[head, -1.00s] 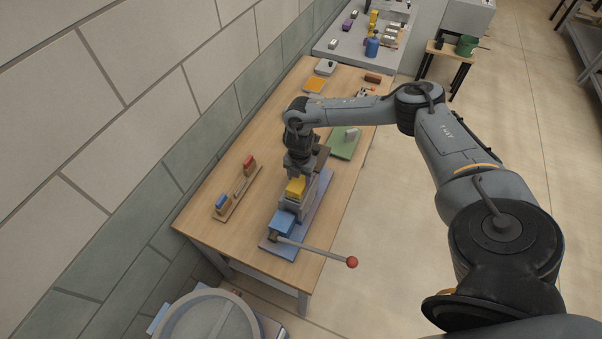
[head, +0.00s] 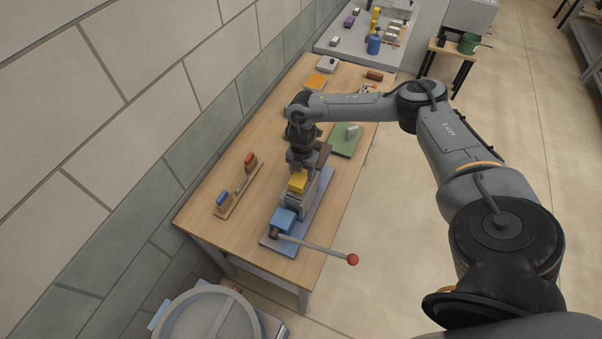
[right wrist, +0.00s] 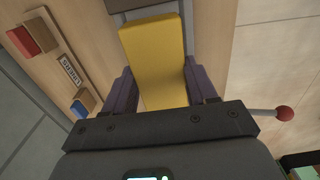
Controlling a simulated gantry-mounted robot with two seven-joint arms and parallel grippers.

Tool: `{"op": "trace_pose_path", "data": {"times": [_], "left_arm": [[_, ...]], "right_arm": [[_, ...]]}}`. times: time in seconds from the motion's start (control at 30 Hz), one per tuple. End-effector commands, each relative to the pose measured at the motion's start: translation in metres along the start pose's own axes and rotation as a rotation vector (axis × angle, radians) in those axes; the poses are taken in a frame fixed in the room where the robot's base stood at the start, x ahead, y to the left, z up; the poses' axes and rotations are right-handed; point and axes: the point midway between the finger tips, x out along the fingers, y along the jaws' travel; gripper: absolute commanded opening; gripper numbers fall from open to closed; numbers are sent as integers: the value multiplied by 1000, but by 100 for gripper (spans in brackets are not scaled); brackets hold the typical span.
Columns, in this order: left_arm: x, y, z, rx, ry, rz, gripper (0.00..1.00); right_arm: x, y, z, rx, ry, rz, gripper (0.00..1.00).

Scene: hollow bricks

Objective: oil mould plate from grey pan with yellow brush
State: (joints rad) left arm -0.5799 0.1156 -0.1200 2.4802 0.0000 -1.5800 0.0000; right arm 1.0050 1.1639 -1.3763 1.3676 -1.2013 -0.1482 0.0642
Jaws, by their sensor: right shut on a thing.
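My right gripper (head: 300,168) is shut on the yellow brush (head: 298,182). The brush's broad yellow block fills the space between the two fingers in the right wrist view (right wrist: 155,55). In the head view it is over the grey part of a press-like fixture with a blue block (head: 283,221) and a lever. I cannot tell whether the brush touches anything below. The brush's underside is hidden. The mould plate and the grey pan cannot be told apart for certain, as my arm and the brush cover much of the fixture. My left gripper is not in view.
A wooden rack (head: 238,194) holding a red and a blue brush lies left of the fixture. The lever's red ball (head: 353,260) juts past the table edge. A green board (head: 345,142) and an orange pad (head: 316,81) lie farther back. Bare tabletop separates rack and fixture.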

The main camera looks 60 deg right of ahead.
Motion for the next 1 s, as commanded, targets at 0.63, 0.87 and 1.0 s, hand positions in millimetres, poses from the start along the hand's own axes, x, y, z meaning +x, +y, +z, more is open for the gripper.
{"op": "trace_pose_path", "data": {"times": [0.63,0.87,1.0], "left_arm": [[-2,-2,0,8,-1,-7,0],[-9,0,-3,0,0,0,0],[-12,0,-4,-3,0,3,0]], "right_arm": [[2,-3,1,1,-4,-6,28],[0,-2,-9,-1,-2,-5,28],[0,-2,-13,-2,-1,-5,28]]}}
